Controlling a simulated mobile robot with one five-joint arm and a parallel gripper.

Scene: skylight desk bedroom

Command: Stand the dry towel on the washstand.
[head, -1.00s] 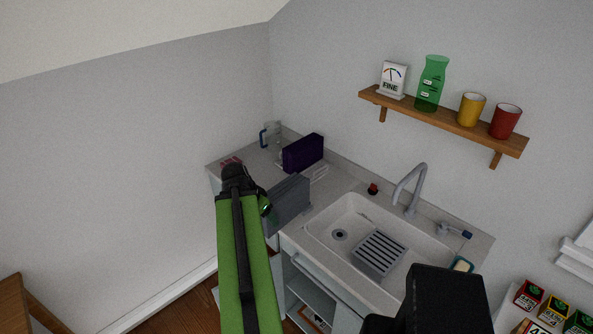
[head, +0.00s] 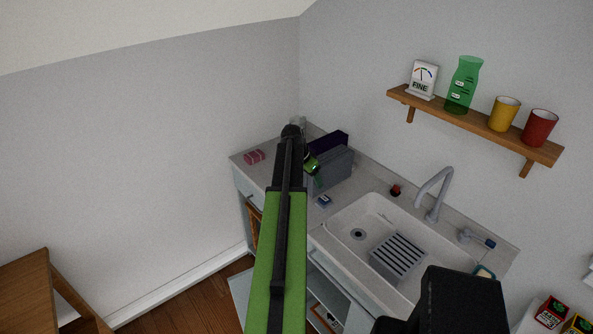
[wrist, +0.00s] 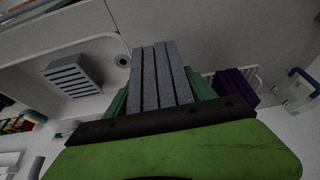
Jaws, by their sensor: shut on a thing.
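My gripper (head: 312,164) is shut on a grey folded towel (head: 333,173), held upright over the washstand (head: 350,186), left of the basin. In the wrist view the grey towel (wrist: 160,78) shows its folded layers between the green fingertips. A dark purple folded towel (head: 330,142) stands just behind it near the back wall; it also shows in the wrist view (wrist: 232,86) in a light wire rack (wrist: 254,78). I cannot tell whether the grey towel's lower edge touches the top. My arm hides part of the washstand's left side.
A white basin (head: 345,219) with a grey slatted drainer (head: 397,256) and a tap (head: 436,190) lies to the right. A pink block (head: 254,156) and a small blue item (head: 323,201) lie on the top. A clear blue-handled jug (wrist: 296,92) stands beyond the rack. A shelf (head: 470,122) hangs above.

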